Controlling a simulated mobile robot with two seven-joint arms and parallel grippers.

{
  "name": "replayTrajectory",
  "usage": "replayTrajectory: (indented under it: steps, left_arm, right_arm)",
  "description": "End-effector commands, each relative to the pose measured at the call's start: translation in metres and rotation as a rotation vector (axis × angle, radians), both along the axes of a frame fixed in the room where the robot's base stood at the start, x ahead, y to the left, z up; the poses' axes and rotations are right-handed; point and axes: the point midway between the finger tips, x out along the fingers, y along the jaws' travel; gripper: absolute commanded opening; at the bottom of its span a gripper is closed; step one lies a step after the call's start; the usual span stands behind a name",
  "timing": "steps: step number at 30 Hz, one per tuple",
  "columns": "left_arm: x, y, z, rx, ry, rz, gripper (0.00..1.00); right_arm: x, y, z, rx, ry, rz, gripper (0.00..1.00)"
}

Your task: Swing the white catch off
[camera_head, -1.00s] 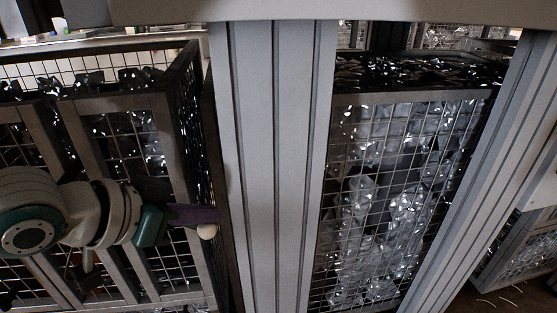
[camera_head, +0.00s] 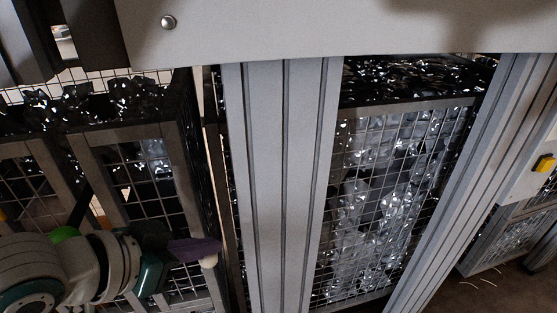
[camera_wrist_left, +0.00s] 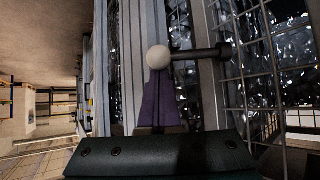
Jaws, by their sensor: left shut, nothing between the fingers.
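The white catch shows as a round white knob (camera_head: 209,262) right at the tip of my left gripper (camera_head: 197,249) in the head view. In the left wrist view the white knob (camera_wrist_left: 158,57) sits at the end of a dark rod that runs right towards a mesh panel. My left gripper's purple fingers (camera_wrist_left: 160,88) are shut, with nothing between them, and point at the knob. The fingertips are touching the knob or just short of it; I cannot tell which. My right gripper is not in view.
A mesh cage (camera_head: 97,136) filled with dark shiny pieces stands at the left, behind my left arm. A grey upright post (camera_head: 283,190) stands to the right of the knob. Another mesh cage (camera_head: 408,102) is beyond it. A yellow button (camera_head: 544,163) shows at the far right.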

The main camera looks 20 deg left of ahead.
Motion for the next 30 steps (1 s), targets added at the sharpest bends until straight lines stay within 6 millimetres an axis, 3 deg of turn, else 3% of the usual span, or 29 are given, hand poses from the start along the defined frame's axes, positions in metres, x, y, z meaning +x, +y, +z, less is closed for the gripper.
replayTrajectory:
  steps: [3, 12, 30]
  left_arm:
    - [-0.009, 0.003, 0.003, 0.004, 0.007, 0.000, 0.00]
    - [-0.026, 0.015, 0.001, 0.003, 0.006, 0.000, 0.00]
    - [-0.037, 0.020, 0.000, 0.001, 0.004, 0.000, 0.00]
  right_arm:
    - [0.000, 0.000, 0.015, -0.001, 0.000, 0.000, 0.50]
    - [0.000, 0.000, 0.034, -0.001, 0.000, 0.000, 0.50]
    - [0.000, 0.001, 0.042, 0.003, 0.000, -0.002, 0.50]
